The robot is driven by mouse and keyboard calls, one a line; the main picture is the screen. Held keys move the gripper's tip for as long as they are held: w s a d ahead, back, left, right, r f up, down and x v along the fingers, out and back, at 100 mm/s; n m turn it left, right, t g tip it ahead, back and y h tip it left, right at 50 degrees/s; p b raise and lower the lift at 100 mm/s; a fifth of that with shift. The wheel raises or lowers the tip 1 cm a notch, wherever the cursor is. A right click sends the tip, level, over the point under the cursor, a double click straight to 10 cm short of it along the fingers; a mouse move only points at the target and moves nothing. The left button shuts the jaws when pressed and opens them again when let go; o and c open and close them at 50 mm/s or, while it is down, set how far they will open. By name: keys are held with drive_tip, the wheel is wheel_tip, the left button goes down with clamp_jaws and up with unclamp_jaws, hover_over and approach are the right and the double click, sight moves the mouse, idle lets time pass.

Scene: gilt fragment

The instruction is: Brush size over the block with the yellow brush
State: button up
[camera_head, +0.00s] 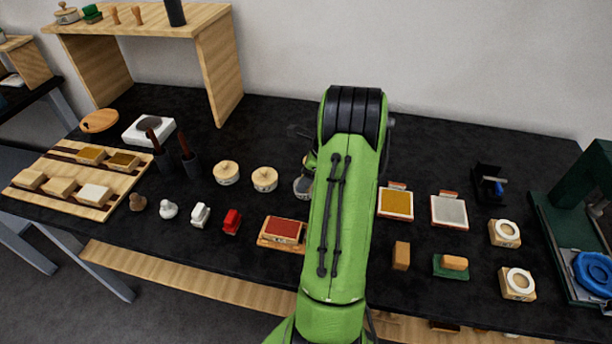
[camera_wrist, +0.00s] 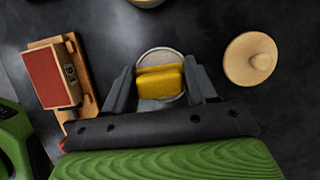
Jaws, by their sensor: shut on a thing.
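My gripper (camera_wrist: 160,86) is shut on the yellow brush (camera_wrist: 160,82), whose yellow body shows between the two dark fingers in the wrist view. A round pale-rimmed pot (camera_wrist: 146,56) is directly beneath the brush; I cannot tell whether the brush touches its contents. In the head view my green arm hides the gripper and brush, and only the left part of the pot (camera_head: 302,187) shows. A block with a red top (camera_head: 284,230) sits on a wooden holder in front of the pot. It also shows at the left in the wrist view (camera_wrist: 52,76), apart from the brush.
Small stamps, including a red one (camera_head: 232,222), line the front. A slatted rack (camera_head: 115,202) holds several blocks at left. Gold (camera_head: 396,204) and silver (camera_head: 449,211) pads and a green press (camera_head: 584,215) are at right.

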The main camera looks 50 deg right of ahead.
drive_tip(key=shift+r+p, duration=3.55)
drive_tip(key=shift+p, duration=0.4)
drive_tip(key=shift+f, duration=0.1)
